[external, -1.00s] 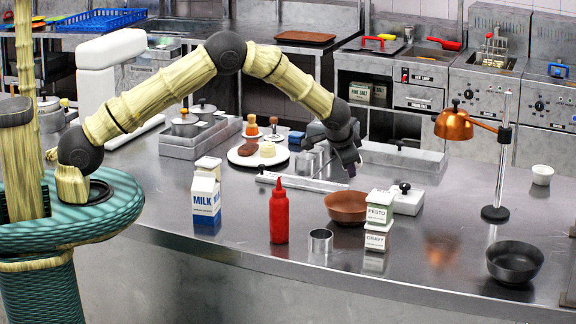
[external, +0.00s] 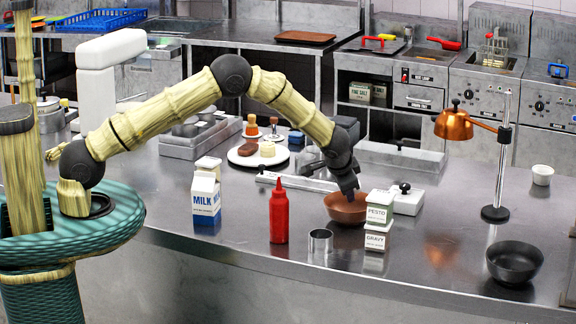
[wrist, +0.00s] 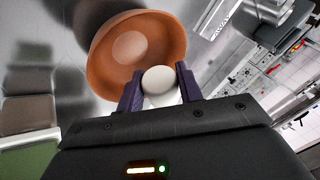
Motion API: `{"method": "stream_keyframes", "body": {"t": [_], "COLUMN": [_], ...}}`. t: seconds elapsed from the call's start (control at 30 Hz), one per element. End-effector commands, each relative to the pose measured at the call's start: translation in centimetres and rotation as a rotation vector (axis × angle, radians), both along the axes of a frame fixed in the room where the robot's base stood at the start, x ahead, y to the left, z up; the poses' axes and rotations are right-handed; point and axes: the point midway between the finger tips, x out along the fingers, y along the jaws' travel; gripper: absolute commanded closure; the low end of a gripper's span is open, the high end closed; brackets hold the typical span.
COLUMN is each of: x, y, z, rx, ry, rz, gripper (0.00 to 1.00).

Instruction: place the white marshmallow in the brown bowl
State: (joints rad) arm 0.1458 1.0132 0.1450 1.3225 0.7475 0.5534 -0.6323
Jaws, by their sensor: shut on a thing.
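The white marshmallow (wrist: 159,80) is between the two dark fingers of my gripper (wrist: 160,88) in the wrist view. My gripper is shut on it. The brown bowl (wrist: 110,75) lies just beyond the fingertips in that view, its inside empty. In the external view the brown bowl (external: 345,212) stands on the steel counter, and my gripper (external: 349,193) is right over it, pointing down. The marshmallow cannot be made out in the external view.
The pesto and gravy boxes (external: 377,222) stand stacked close to the bowl's right. A red bottle (external: 279,215), a metal ring (external: 320,241) and a milk carton (external: 206,198) stand to the left. A plate (external: 236,157) with food lies behind. A dark bowl (external: 514,264) stands at the right.

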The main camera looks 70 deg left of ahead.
Motion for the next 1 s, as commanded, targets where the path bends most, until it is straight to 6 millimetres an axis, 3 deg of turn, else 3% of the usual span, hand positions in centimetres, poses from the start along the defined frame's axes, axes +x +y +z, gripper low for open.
{"method": "stream_keyframes", "body": {"t": [0.33,0.77,0.9,1.0], "x": [0.0,0.0,0.0,0.0], "y": [0.0,0.0,0.0,0.0], "z": [-3.4,-4.0,-4.0,-4.0], "rx": [0.000,0.000,0.000,0.000], "ry": [0.000,-0.001,-0.001,-0.001], "rz": [0.000,0.000,0.000,0.000], "gripper": [0.72,0.72,0.43,0.39]}}
